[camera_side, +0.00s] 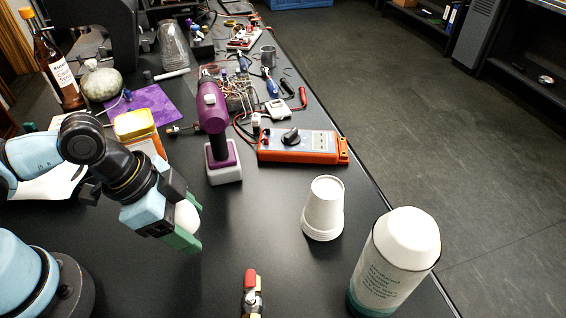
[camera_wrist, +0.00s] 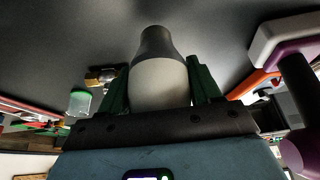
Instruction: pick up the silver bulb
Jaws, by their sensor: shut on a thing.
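The silver bulb (camera_wrist: 158,82) shows in the wrist view as a pale, rounded body with a dark grey, narrower end pointing away from my gripper. My gripper (camera_side: 190,222) is shut on it, with one green finger on each side. In the side view only a pale part of the bulb (camera_side: 186,216) shows between the fingers; the rest is hidden. The gripper is tilted over the black bench, left of the white cups. I cannot tell clearly whether the bulb clears the bench top.
A purple power drill (camera_side: 214,125) stands behind my gripper. An orange multimeter (camera_side: 300,146), stacked white cups (camera_side: 324,208), a white canister (camera_side: 396,262) and a red-handled valve (camera_side: 251,284) lie to the right and front. The bench between gripper and cups is clear.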

